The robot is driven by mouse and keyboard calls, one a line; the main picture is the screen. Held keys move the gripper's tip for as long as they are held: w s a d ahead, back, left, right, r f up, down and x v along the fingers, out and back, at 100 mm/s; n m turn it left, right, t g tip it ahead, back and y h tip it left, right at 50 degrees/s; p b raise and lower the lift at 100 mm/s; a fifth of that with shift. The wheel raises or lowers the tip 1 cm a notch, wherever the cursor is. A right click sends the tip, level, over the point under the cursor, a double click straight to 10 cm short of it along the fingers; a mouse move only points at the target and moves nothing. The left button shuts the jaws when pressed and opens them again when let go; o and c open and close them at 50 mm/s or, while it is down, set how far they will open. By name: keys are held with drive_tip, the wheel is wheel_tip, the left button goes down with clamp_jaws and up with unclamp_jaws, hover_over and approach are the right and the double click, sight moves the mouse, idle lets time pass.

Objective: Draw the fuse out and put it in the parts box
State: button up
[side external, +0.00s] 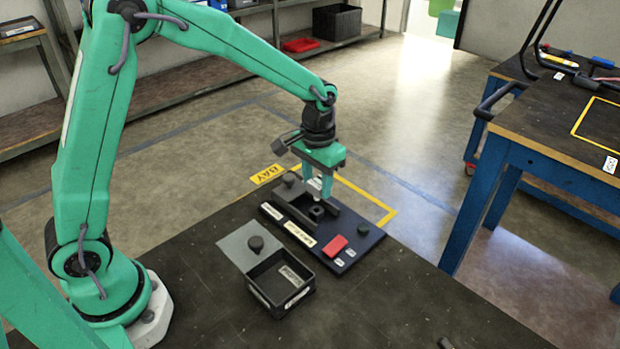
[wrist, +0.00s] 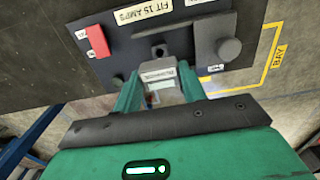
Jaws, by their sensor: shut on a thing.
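My gripper (side external: 318,188) points down over the dark blue fuse board (side external: 338,240). It is shut on the fuse (wrist: 160,82), a pale grey piece with a small label, held between the green fingers in the wrist view. Only a bit of the fuse shows white in the side view. A dark block with a round hole (side external: 317,211) sits on the board just below the fingertips; the hole also shows in the wrist view (wrist: 159,51). I cannot tell whether the fuse touches it. The parts box (side external: 301,297) is black, open and labelled, in front of the board.
A grey plate (side external: 232,246) with a dark knob (side external: 255,243) lies behind the box. The board carries a red block (side external: 335,245), a green button (side external: 363,228) and a "FIT 15 AMPS" label (wrist: 142,12).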

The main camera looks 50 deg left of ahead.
drive_tip(key=shift+r, duration=0.3)
idle(0.4)
drive_tip(key=shift+s+d+r, duration=0.1)
drive_tip(key=shift+s+d, duration=0.05)
drive_tip(key=shift+d, duration=0.1)
drive_tip(key=s+d+r, duration=0.4)
drive_tip(key=s+d, duration=0.6)
drive_tip(key=s, duration=0.2)
drive_tip(key=s+d, duration=0.1)
drive_tip(key=s, duration=0.7)
drive_tip(key=s+d, duration=0.2)
drive_tip(key=s, duration=0.6)
drive_tip(key=shift+d+r, duration=0.25)
drive_tip(key=shift+r, duration=0.05)
drive_tip(key=shift+w, duration=0.15)
drive_tip(key=w+a+f, duration=0.2)
drive_tip(key=w, duration=0.1)
drive_tip(key=w+a+f, duration=0.2)
drive_tip(key=w, duration=0.1)
drive_tip(key=w+a+f, duration=0.1)
drive_tip(key=w+f, duration=0.2)
drive_tip(key=w, duration=0.1)
drive_tip(key=shift+a, duration=0.4)
